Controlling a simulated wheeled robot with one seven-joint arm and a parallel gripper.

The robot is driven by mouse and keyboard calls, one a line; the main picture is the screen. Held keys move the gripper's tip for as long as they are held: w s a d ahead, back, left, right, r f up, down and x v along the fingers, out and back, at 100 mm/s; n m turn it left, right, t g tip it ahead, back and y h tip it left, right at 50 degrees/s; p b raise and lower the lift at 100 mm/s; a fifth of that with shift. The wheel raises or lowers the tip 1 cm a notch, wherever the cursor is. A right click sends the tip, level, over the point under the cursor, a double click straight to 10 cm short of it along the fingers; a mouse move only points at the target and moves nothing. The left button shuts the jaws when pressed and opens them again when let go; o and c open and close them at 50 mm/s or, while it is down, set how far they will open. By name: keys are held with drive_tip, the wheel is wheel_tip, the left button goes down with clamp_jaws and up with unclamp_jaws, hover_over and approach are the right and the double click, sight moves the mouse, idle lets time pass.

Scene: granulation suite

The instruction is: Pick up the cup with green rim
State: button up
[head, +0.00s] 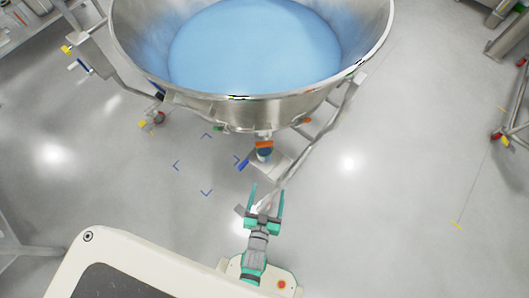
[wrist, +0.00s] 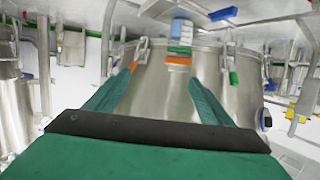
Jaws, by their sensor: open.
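I cannot make out a cup with a green rim in either view. My gripper (head: 267,189) is open and empty in the head view, its two green fingers pointing away from me toward the steel vessel. In the wrist view my gripper (wrist: 163,76) is also open, with the steel wall of a vessel beyond and between its fingers. No object sits between the fingers.
A large steel bowl (head: 257,110) holding blue material (head: 255,45) stands ahead on a wheeled frame (head: 320,143) with caster wheels. Steel equipment stands at the right edge (head: 508,40). The grey floor (head: 400,190) to the right is clear.

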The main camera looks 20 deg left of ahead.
drive_tip(key=n+y, duration=0.1)
approach(266, 157)
drive_tip(key=w, duration=0.3)
drive_tip(key=shift+y, duration=0.3)
drive_tip(key=x, duration=0.4)
drive_tip(key=shift+a+f, duration=0.3)
drive_tip(key=shift+f, duration=0.05)
drive_tip(key=shift+x, duration=0.9)
drive_tip(key=shift+a+f+x, duration=0.1)
drive_tip(key=shift+a+x, duration=0.05)
drive_tip(key=shift+x, duration=1)
drive_tip(key=shift+a+f+x, duration=0.1)
drive_tip(key=shift+f+x, duration=0.05)
drive_tip(key=shift+x, duration=1)
drive_tip(key=shift+s, duration=0.1)
drive_tip(key=c, duration=1.2)
drive_tip(key=shift+c, duration=0.4)
